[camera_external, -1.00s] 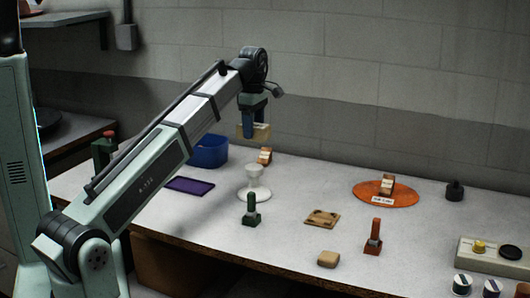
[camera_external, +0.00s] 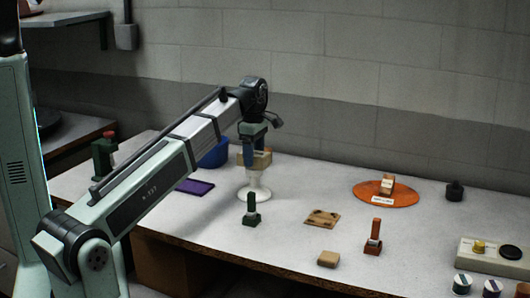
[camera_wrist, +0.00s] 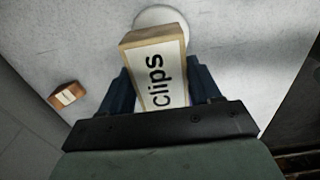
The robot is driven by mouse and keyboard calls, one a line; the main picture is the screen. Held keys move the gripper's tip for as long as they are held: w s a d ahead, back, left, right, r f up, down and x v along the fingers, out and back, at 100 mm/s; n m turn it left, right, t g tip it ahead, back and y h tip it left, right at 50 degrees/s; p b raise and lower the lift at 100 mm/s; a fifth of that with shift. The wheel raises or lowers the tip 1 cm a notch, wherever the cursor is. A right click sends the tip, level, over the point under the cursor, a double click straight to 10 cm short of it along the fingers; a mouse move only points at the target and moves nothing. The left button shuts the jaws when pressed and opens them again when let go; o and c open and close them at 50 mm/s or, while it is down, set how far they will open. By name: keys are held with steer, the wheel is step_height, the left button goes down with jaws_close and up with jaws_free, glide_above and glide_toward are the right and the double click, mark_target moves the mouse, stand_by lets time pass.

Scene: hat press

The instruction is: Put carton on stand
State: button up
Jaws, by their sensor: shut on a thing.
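My gripper (camera_external: 252,156) is shut on a tan carton (camera_external: 263,159). In the wrist view the carton (camera_wrist: 156,72) has a white label reading "clips" and sits between the two blue fingers (camera_wrist: 162,85). The white stand (camera_external: 253,191), a pedestal with a round base, is directly below the carton in the external view. The carton hides the stand's top, so I cannot tell whether they touch. In the wrist view a white round part of the stand (camera_wrist: 168,16) shows just beyond the carton.
A small orange-brown box (camera_wrist: 67,95) lies beside the stand. A blue bin (camera_external: 215,153) and purple mat (camera_external: 195,187) are at left. A green stamp-like item (camera_external: 251,211) stands in front. A tan square plate (camera_external: 322,218) and orange disc (camera_external: 362,195) are at right.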

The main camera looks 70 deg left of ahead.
steer(key=shift+f, duration=0.1)
steer(key=o, duration=1.1)
step_height(320, 180, up, 12)
stand_by(0.4)
